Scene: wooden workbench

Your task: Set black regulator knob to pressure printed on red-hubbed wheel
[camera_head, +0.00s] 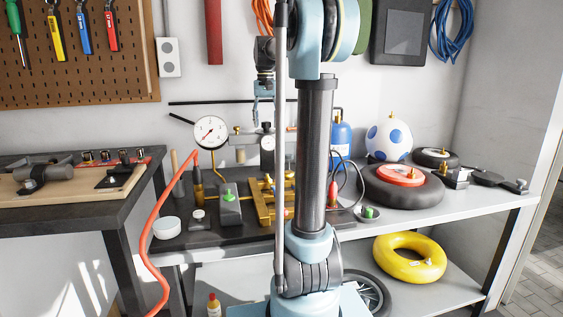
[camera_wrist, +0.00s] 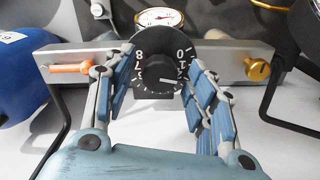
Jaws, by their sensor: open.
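The black regulator knob (camera_wrist: 159,74) sits on a grey metal bar in the wrist view, with white numbers around its face and a short white mark right of centre. My gripper (camera_wrist: 161,72) is open, with blue fingers on both sides of the knob; I cannot tell whether they touch it. A round gauge (camera_wrist: 159,17) stands just behind the knob. In the head view my gripper (camera_head: 263,91) hangs above the back of the bench. The red-hubbed wheel (camera_head: 402,194), a black tyre, lies flat on the right of the bench; its print is too small to read.
An orange-tipped pin (camera_wrist: 70,67) and a brass knob (camera_wrist: 257,69) flank the black knob on the bar. A large gauge (camera_head: 211,132) stands left of my arm. A blue bottle (camera_head: 341,136) and a blue-spotted ball (camera_head: 389,140) stand right of it.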

